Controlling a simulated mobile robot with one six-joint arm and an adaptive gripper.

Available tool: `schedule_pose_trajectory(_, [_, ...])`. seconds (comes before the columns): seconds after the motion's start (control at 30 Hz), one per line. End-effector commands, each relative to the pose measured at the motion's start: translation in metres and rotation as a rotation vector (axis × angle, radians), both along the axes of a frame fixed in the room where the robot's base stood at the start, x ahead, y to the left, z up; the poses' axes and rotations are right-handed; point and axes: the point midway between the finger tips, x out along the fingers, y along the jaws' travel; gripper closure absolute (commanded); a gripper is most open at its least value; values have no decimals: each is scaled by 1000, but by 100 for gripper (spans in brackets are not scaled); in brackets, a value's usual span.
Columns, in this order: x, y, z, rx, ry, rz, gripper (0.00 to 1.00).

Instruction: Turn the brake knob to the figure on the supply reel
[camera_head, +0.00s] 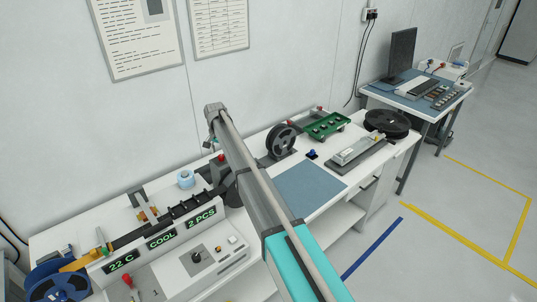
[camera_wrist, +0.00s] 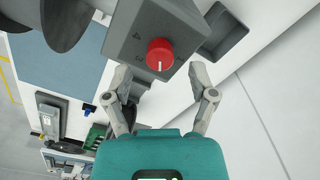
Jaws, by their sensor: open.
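A red knob (camera_wrist: 160,54) with a white pointer line sits on a grey box (camera_wrist: 133,35) in the wrist view. The line points toward the bottom of the picture; lettering on the box is too small to read. My gripper (camera_wrist: 161,88) is open and empty, its fingers apart just below the box, not around the knob. In the head view the box (camera_head: 218,172) is partly hidden by my arm. A blue reel (camera_head: 62,286) is cut off at lower left; no figure on it is legible. I cannot tell which reel is the supply reel.
The handler's displays (camera_head: 161,239) read "22 C", "COOL" and "2 PCS"; a black knob (camera_head: 196,258) sits below. A blue mat (camera_head: 309,187) lies clear. A dark reel (camera_head: 282,142), green tray (camera_head: 327,126) and black reel (camera_head: 387,122) stand farther along the bench.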

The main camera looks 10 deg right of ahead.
Motion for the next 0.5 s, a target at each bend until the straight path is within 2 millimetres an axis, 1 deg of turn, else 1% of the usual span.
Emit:
schedule_pose_trajectory(0.03, [0,0,9,0,0,0,27])
schedule_pose_trajectory(0.5, [0,0,47,0,0,2,27])
